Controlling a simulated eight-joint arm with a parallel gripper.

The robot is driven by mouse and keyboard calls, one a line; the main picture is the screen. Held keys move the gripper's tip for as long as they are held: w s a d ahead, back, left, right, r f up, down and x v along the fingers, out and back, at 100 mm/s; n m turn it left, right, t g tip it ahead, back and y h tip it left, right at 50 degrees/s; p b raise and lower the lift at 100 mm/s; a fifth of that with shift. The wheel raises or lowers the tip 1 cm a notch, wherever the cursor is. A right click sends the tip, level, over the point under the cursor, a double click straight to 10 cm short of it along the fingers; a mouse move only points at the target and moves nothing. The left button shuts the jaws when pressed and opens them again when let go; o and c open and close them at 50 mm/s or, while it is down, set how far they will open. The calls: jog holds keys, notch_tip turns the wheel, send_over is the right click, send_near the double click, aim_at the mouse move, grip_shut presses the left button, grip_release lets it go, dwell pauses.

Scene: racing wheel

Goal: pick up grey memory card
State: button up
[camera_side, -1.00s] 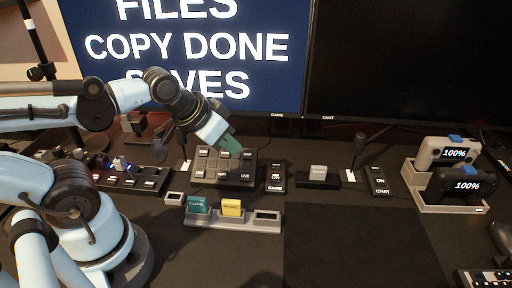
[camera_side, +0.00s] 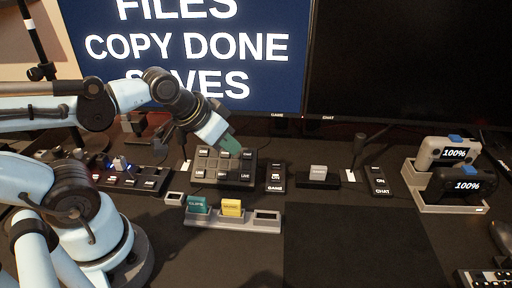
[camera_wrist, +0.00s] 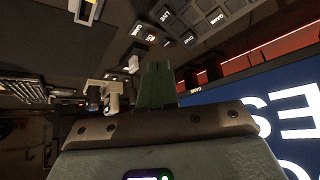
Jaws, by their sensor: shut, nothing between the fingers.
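The grey memory card (camera_side: 318,172) stands upright in a small dark holder (camera_side: 318,183) right of centre in the side view. My gripper (camera_side: 233,146) has green fingers and is shut and empty. It is over the back right of the grey button pad (camera_side: 210,166), to the left of the grey card and apart from it. In the wrist view the closed fingers (camera_wrist: 156,84) point up the picture. I cannot clearly make out the grey card in that view.
A tray (camera_side: 235,222) holds a teal card (camera_side: 198,205) and a yellow card (camera_side: 232,208), with an open place at right. A GAME switch (camera_side: 275,178) stands between the pad and the grey card. A CHAT switch (camera_side: 377,180) and a lever (camera_side: 359,150) stand right of it.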

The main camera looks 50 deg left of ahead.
jog(key=o, duration=0.8)
jog(key=shift+c, duration=0.2)
jog(key=shift+w, duration=0.1)
jog(key=w+d+r+m+g, duration=0.3)
jog(key=w+r+m, duration=0.15)
jog(key=w, duration=0.45)
jog(key=m+g, duration=0.4)
jog(key=m, duration=0.1)
send_near(319, 167)
jog(key=shift+n, duration=0.25)
notch_tip(319, 167, down, 10)
jog(key=shift+w+f, duration=0.1)
jog(key=shift+w, duration=0.05)
